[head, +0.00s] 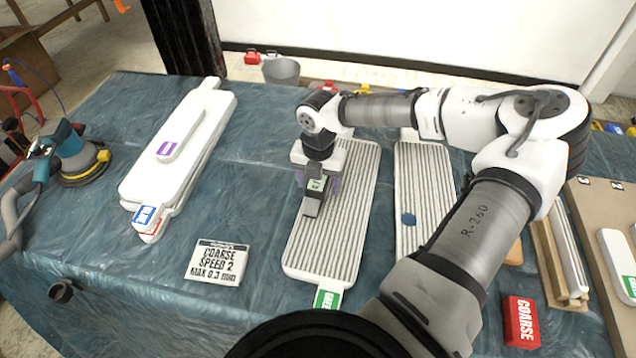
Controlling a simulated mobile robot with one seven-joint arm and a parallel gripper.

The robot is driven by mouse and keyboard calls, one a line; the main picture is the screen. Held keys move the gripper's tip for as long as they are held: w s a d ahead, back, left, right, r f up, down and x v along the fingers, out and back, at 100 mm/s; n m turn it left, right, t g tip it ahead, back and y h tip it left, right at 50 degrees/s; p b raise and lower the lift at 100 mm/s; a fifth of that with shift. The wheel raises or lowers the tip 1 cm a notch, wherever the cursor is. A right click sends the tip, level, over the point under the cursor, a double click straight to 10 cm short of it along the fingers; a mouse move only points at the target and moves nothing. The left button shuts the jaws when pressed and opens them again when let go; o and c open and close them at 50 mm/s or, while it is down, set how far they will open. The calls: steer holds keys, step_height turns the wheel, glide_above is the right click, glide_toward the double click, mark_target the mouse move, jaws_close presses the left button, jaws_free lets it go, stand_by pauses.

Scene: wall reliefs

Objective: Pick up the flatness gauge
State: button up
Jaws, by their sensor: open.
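A small dark grey device with a pale green label or display (316,186), which looks like the flatness gauge, is at the upper left part of a white ribbed panel (340,235). My gripper (317,182) points down right over it. The jaws are open, with a finger on either side of the device. The wrist hides the device's far end, and I cannot tell whether the fingers touch it. A green tag (327,299) is at the panel's near end.
A second ribbed panel (425,185) lies to the right, partly behind my arm. Stacked white panels (205,140) and a sander (75,155) are at left. A sign (217,260) and a red COARSE block (521,321) lie nearer. Blue sheeting (265,190) between the panels is bare.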

steer(key=c, duration=1.2)
steer(key=shift+r, duration=0.1)
steer(key=shift+c, duration=0.2)
